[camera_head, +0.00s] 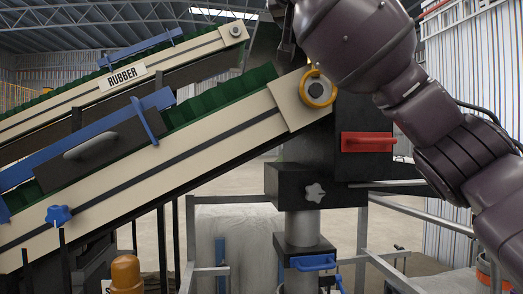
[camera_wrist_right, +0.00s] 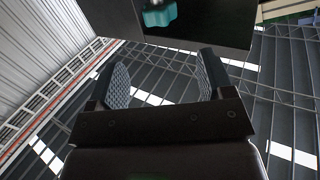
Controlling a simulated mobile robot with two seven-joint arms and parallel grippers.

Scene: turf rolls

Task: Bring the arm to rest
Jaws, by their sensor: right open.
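My right arm (camera_head: 430,105) comes in from the right and reaches up across the top of the head view, in front of the upper end of the near conveyor. Its hand is mostly cut off by the top edge there. In the right wrist view my right gripper (camera_wrist_right: 163,72) is open. Its two textured fingers stand apart with nothing between them, and the roof shows behind. My left gripper is in neither view.
A near conveyor (camera_head: 165,150) with a green belt slopes up to the right; a similar one marked RUBBER (camera_head: 123,77) runs behind it. A black housing with a red handle (camera_head: 367,142) stands below my arm. A dark panel with a teal knob (camera_wrist_right: 160,14) is beyond my right fingers.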

